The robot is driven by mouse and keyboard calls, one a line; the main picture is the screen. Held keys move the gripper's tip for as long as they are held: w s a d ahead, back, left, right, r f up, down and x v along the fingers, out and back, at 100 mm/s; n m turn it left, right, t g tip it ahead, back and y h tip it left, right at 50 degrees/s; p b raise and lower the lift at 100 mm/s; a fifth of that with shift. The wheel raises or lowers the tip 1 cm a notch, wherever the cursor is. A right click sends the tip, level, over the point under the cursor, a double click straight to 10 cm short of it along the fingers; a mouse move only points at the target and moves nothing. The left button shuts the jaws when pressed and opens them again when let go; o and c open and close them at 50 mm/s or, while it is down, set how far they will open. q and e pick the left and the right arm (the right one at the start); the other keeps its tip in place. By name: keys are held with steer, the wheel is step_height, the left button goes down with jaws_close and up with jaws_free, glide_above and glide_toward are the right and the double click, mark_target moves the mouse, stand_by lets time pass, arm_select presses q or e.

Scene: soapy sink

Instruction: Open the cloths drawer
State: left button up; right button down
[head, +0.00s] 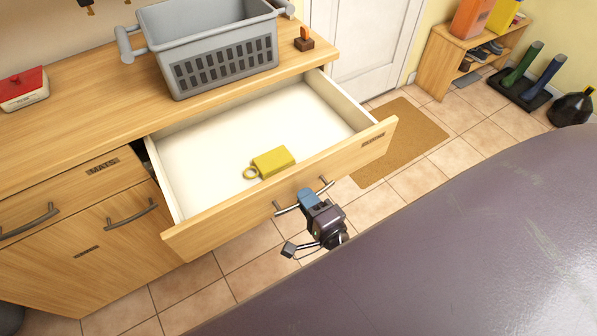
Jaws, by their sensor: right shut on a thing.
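A wooden drawer (280,191) stands pulled well out from the counter. Its white inside (215,145) shows, and a yellow block-like thing with a ring (274,161) lies in it near the front panel. A small label on the drawer front is too small to read. My right gripper (307,197) is shut on the drawer's metal bar handle (325,186), at the middle of the front. My left gripper is not in view.
A grey laundry basket (222,70) and a red-lidded box (23,88) stand on the counter (90,115). A closed drawer labelled MATS (75,180) is at the left. A brown mat (400,145) lies on the tiled floor. A shoe shelf (440,65) stands at the back right.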

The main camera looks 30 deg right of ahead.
steer(key=shift+s, duration=0.3)
steer(key=c, duration=1.1)
jaws_free()
steer(key=s, duration=1)
steer(key=shift+s+d, duration=0.15)
steer(key=shift+s, duration=0.25)
